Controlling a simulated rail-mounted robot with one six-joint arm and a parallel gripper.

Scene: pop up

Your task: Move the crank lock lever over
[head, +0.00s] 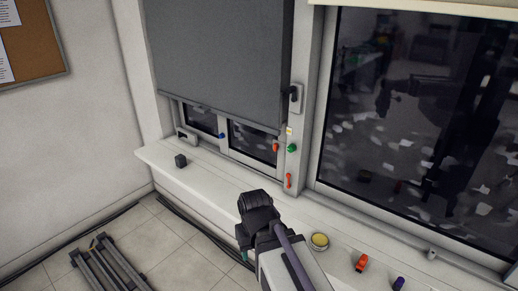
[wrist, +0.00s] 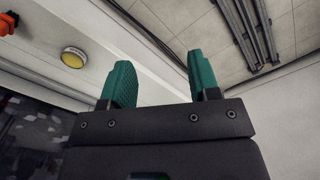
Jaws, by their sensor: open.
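I cannot tell for certain which part is the crank lock lever. A small red lever (head: 288,181) sits low on the white window post. Another red piece (head: 276,147) and a green knob (head: 292,148) are above it. A black handle (head: 296,92) is higher on the post, and a pale fitting (head: 187,136) is at the lower left of the window frame. My gripper (head: 243,243) is in front of the sill, below and left of these, touching none. In the wrist view my gripper (wrist: 161,80) has its two green fingers apart with nothing between them.
A dark block (head: 181,161) stands on the white sill (head: 228,193). A yellow-topped round tin (head: 319,241), an orange object (head: 361,263) and a purple object (head: 398,283) are on its right part. A dark blind (head: 220,60) covers the upper left window. A metal frame (head: 110,268) lies on the floor.

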